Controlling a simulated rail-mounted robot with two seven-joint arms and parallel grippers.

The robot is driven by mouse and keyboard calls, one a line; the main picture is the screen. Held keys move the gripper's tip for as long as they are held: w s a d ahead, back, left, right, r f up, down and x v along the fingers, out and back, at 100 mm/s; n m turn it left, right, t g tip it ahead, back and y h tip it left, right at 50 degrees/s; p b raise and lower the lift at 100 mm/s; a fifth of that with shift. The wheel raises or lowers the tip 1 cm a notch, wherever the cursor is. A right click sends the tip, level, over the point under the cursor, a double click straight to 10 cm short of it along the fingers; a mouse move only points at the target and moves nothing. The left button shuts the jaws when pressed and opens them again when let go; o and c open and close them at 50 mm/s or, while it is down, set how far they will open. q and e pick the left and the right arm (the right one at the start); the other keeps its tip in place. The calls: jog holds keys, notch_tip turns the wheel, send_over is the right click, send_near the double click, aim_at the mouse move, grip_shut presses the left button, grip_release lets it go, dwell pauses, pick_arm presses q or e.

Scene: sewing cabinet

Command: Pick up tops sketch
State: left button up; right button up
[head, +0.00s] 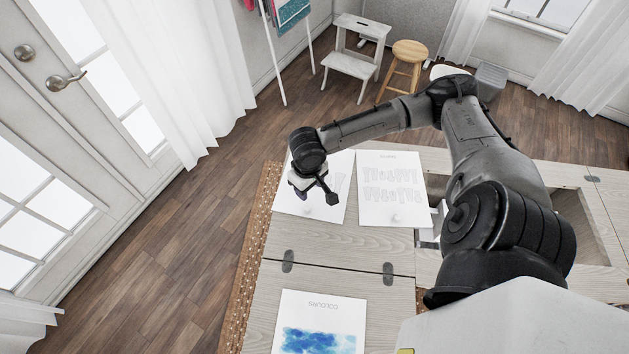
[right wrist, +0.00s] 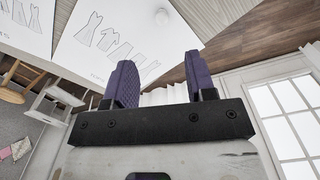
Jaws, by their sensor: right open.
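Two white sheets with sketches lie side by side on the wooden cabinet top. The left sheet (head: 338,205) is partly hidden by my right gripper; the right sheet (head: 392,190) carries rows of faint garment outlines. My right gripper (head: 314,188) is over the left sheet, open and empty. In the right wrist view its purple-padded fingers (right wrist: 158,64) stand apart, with a sheet of dress-like outlines (right wrist: 110,40) beyond them. My left gripper is out of view.
A sheet titled COLOURS with a blue wash (head: 318,340) lies on the nearer panel. The cabinet has an open recess (head: 573,205) at right. A wooden stool (head: 407,60) and white step stool (head: 352,62) stand behind. Floor (head: 190,255) left of the cabinet is clear.

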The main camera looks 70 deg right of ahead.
jog(key=m, duration=0.2)
pick_arm(q)
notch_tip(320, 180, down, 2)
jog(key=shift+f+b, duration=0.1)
jog(key=shift+b, duration=0.95)
pick_arm(e)
send_over(308, 207)
jog(key=f, duration=0.8)
jog(key=shift+s+a+f, duration=0.2)
jog(key=shift+s+f, duration=0.05)
pick_arm(q)
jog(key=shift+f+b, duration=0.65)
jog(key=shift+b, duration=0.05)
pick_arm(e)
jog(key=f, duration=0.3)
jog(key=shift+w+d+f, duration=0.2)
jog(key=shift+w+f, duration=0.1)
jog(key=shift+w, duration=0.05)
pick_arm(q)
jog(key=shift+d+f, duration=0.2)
pick_arm(e)
jog(key=shift+f, duration=0.85)
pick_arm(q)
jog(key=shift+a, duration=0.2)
pick_arm(e)
jog(key=c, duration=0.9)
